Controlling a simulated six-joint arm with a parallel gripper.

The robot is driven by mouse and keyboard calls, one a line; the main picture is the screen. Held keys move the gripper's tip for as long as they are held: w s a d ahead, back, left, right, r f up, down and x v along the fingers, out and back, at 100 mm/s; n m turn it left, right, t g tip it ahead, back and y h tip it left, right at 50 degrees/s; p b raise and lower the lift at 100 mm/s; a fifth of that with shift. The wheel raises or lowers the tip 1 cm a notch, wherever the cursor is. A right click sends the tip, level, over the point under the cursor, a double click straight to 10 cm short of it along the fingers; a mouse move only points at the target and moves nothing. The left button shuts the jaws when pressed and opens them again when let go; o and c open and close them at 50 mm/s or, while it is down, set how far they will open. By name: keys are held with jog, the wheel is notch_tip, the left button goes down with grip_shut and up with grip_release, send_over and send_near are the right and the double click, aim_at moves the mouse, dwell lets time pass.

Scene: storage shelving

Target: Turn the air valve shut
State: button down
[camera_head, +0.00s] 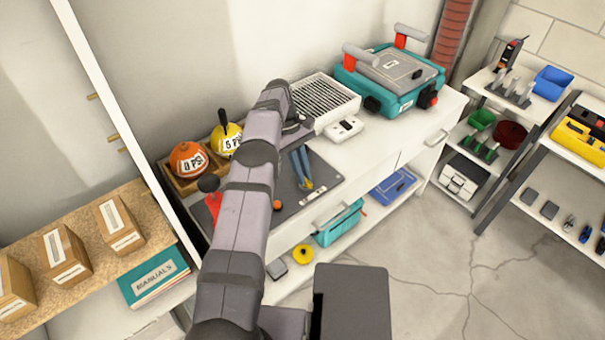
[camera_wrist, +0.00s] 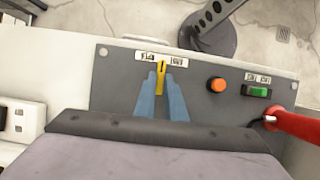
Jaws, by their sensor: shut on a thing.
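The air valve shows as a yellow lever (camera_wrist: 162,86) on a dark grey panel (camera_wrist: 110,118) in the wrist view. The lever points up in the picture, toward the gap between two small white labels, whose print is too small to read surely. My gripper (camera_wrist: 161,76) has its two blue fingers on either side of the lever, shut on it. In the head view my gripper (camera_head: 305,182) reaches down to the panel (camera_head: 284,190) on the bench, and a bit of the yellow lever (camera_head: 309,186) shows at the fingertips.
An orange button (camera_wrist: 217,84), a green switch (camera_wrist: 258,90) and a red handle (camera_wrist: 295,123) sit right of the lever in the wrist view. A white grille box (camera_head: 325,103) and a teal case (camera_head: 388,80) stand farther along the bench (camera_head: 380,140).

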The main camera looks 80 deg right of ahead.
dwell(0.4)
jog(key=c, duration=1.8)
grip_release()
jog(key=shift+r, duration=0.1)
notch_tip(320, 180, up, 10)
jog(key=shift+p, duration=1)
